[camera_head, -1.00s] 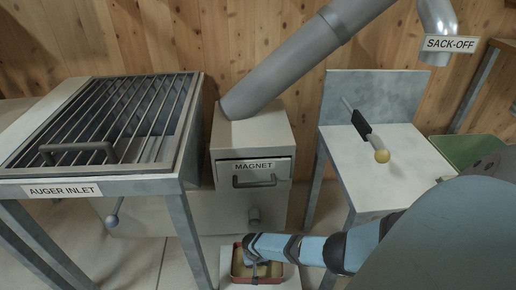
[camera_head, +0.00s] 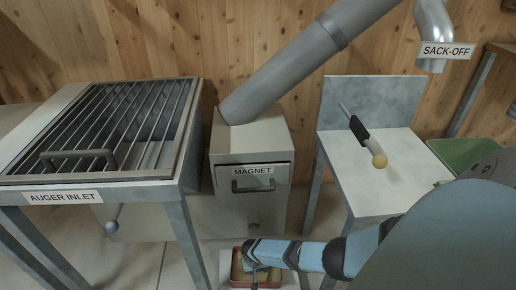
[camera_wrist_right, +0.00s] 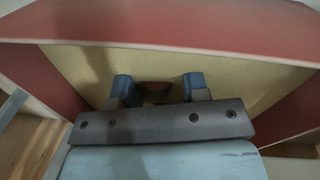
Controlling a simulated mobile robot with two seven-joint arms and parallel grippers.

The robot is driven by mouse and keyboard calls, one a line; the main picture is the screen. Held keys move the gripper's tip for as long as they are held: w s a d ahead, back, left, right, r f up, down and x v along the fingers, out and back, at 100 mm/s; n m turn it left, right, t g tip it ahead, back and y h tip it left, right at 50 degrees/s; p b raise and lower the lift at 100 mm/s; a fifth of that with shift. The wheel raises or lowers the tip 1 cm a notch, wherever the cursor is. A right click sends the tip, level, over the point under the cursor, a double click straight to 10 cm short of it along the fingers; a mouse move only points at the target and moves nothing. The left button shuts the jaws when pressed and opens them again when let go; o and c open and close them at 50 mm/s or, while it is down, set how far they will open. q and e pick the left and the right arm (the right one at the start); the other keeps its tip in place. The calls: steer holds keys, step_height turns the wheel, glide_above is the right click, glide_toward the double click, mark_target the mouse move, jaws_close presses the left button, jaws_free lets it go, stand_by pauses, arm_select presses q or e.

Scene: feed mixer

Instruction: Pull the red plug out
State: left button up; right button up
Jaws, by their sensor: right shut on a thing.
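My right gripper (camera_head: 254,276) reaches down into a small red-walled tray low in the middle of the head view. In the right wrist view its two blue-grey fingers (camera_wrist_right: 158,88) stand either side of a small dark reddish thing (camera_wrist_right: 156,86) in front of the tray's pale yellow floor. The gripper is shut on this thing, which is mostly in shadow. I cannot tell for certain that it is the red plug, and no other plug shows clearly. My left gripper is not in view.
The red tray (camera_head: 237,264) sits below the magnet box (camera_head: 225,157), whose drawer is shut. The auger inlet grate (camera_head: 118,118) is at left.

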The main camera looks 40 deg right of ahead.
mark_target(262, 288)
steer(key=shift+s+a+r+p, duration=0.15)
steer(key=shift+s+a+p, duration=0.15)
steer(key=shift+s+p, duration=0.15)
steer(key=shift+s+a+r+p, duration=0.4)
steer(key=shift+s+a+p, duration=0.25)
steer(key=shift+s+p, duration=0.25)
steer(key=shift+s+a+r+p, duration=0.35)
steer(key=shift+s+a+p, duration=0.4)
steer(key=shift+p, duration=0.25)
steer(key=shift+s, duration=0.2)
